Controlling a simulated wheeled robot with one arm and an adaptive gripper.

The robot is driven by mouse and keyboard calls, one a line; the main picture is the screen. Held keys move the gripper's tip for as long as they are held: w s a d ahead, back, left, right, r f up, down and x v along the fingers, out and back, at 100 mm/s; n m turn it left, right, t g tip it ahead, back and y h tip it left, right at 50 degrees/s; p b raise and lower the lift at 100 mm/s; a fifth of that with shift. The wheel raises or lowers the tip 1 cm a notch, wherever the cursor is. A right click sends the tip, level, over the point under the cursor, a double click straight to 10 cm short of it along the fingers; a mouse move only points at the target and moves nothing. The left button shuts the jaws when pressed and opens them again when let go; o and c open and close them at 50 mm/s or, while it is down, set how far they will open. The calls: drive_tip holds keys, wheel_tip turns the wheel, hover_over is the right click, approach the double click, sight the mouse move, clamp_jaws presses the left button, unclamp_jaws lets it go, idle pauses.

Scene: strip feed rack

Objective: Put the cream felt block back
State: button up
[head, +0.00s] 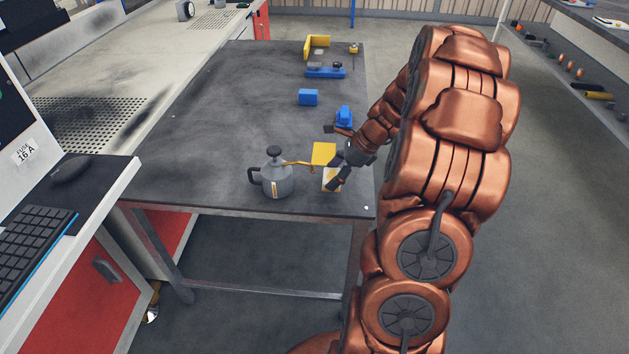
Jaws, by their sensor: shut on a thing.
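A small cream block (331,175), which looks like the cream felt block, is in the head view near the front right of the dark table. My gripper (338,173) reaches in from the right, and its dark fingers are shut on this block. The fingers cover part of the block, and I cannot tell whether it touches the table. A yellow piece (323,152) shows just behind the block; its exact shape is partly hidden by my gripper.
A grey oil can (276,181) with a brassy spout stands close left of my gripper. A blue block (308,97), a blue device (344,115), a blue fixture (322,73) and a yellow bracket (308,48) are farther back. The table's (220,125) left part is clear.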

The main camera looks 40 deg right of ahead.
sight(308, 190)
drive_tip(key=w+a, duration=0.1)
drive_tip(key=a, duration=0.1)
drive_tip(key=w+a, duration=0.1)
drive_tip(key=w, duration=0.1)
drive_tip(key=shift+a, duration=0.4)
drive_tip(key=shift+w+f, duration=0.15)
drive_tip(key=shift+f, duration=1.6)
drive_tip(key=shift+f, duration=0.1)
drive_tip(key=o, duration=1)
drive_tip(key=v, duration=1.1)
drive_tip(key=shift+d+r, duration=0.1)
drive_tip(key=shift+r, duration=0.5)
